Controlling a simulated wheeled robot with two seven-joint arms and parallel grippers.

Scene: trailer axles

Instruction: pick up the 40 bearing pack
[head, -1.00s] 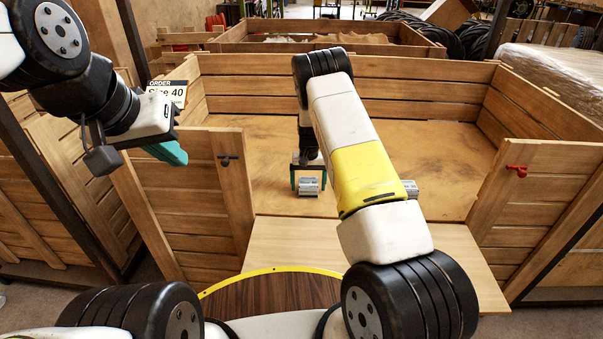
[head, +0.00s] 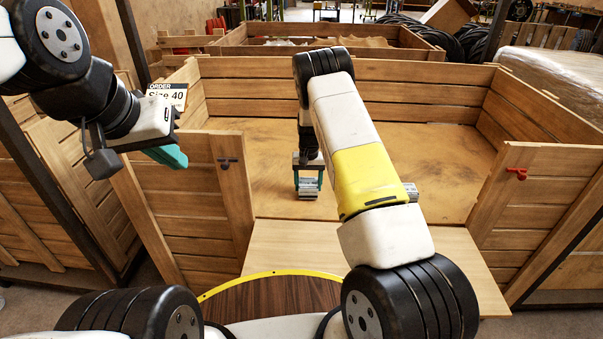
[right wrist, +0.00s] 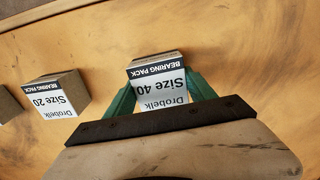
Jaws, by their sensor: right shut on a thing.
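The size 40 bearing pack (right wrist: 160,84) is a small box with a white label and a dark band reading "BEARING PACK". It is on the crate floor between the green fingers of my right gripper (right wrist: 158,92), which is shut on it. In the head view the pack (head: 307,188) shows between the fingers of my right gripper (head: 308,182) inside the wooden crate. Whether it touches the floor is unclear. My left gripper (head: 168,156) hangs at the upper left with its green fingers seen from the side, and its opening cannot be told.
A size 20 bearing pack (right wrist: 57,95) stands beside the held one, with part of another box (right wrist: 8,106) further left. A pack (head: 411,191) shows partly behind my right arm. The crate's side walls (head: 190,200) flank its open front. A sign (head: 167,95) reads "Size 40".

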